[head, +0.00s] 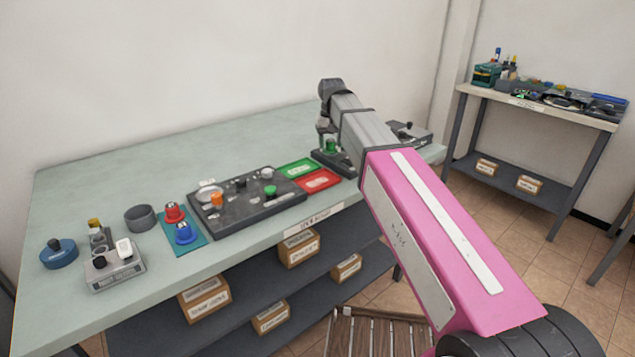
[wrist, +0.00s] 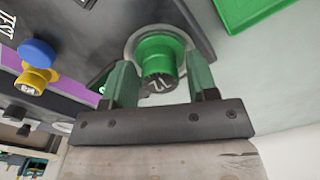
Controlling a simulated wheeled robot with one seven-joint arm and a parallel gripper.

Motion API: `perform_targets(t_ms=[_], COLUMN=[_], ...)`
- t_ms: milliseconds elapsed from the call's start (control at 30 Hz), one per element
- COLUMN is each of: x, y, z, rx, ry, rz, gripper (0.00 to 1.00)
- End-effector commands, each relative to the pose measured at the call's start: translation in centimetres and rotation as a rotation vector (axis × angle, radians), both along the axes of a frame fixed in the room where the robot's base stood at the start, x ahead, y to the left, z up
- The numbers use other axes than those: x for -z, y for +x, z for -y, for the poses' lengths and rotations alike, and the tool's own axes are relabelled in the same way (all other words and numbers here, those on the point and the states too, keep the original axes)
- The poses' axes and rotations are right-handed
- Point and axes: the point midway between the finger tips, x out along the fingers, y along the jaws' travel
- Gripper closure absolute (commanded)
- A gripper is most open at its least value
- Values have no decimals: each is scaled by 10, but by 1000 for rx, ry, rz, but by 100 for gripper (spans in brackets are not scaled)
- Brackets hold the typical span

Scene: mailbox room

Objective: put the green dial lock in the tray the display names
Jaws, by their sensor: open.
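The green dial lock (wrist: 160,62) stands on a round light plate in the wrist view, with dark marks on its end face. My gripper (wrist: 162,84) is open, with one finger on each side of the lock; I cannot tell whether they touch it. In the head view, a green knob (head: 331,146) shows on a dark base under the end of my arm, and it appears to be this lock. A green tray (head: 297,168) and a red tray (head: 318,181) lie side by side on the bench, with white labels too small to read. I cannot make out any display text.
A dark panel (head: 245,214) holding several small parts, including another green knob (head: 270,190), lies left of the trays. A yellow part with a blue top (wrist: 36,66) stands left of the lock. The back of the bench (head: 130,175) is clear.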

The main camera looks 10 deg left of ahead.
Motion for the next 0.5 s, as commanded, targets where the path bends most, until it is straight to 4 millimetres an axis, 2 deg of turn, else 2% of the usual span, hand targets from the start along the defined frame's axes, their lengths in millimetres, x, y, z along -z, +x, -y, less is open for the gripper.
perform_targets(t_ms=[100,133,233,267,333,367,500], x=[0,0,0,0,0,0,-2], y=[0,0,0,0,0,0,0], z=[0,0,0,0,0,0,0], rx=[0,0,0,0,0,0,0], ry=[0,0,0,0,0,0,0], rz=[0,0,0,0,0,0,0], gripper=[47,50,83,88,88,92,92])
